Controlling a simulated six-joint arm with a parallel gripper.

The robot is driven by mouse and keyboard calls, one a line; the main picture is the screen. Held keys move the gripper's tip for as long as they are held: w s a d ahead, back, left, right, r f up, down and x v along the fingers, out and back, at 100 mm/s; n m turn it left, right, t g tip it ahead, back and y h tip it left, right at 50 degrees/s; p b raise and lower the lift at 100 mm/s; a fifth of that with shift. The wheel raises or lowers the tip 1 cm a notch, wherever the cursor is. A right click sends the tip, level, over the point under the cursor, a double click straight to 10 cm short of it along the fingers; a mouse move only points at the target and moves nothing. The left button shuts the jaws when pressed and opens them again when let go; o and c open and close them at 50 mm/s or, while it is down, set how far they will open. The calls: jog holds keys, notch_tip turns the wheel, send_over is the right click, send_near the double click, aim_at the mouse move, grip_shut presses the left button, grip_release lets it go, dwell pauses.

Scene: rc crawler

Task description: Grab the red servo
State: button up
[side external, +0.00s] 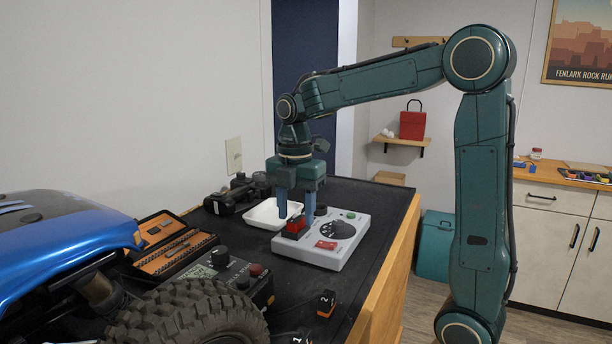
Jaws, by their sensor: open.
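The red servo (295,226) is a small red and black block at the left edge of a light grey device with a black dial (338,230). My gripper (296,216) points straight down over it. Its two blue fingers are open, one on each side of the servo in the side external view. The fingers partly hide the servo's outline. I cannot tell from this single view whether either finger touches it.
A white tray (262,221) lies just behind the device. A blue RC crawler (60,240) with a big tyre (190,315), an open tool case (170,247) and a black control box (225,272) fill the left.

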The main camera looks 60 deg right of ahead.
aim_at(296, 215)
grip_shut()
jog(key=shift+r, duration=0.1)
dwell(0.3)
notch_tip(296, 215, up, 20)
dwell(0.9)
dwell(0.5)
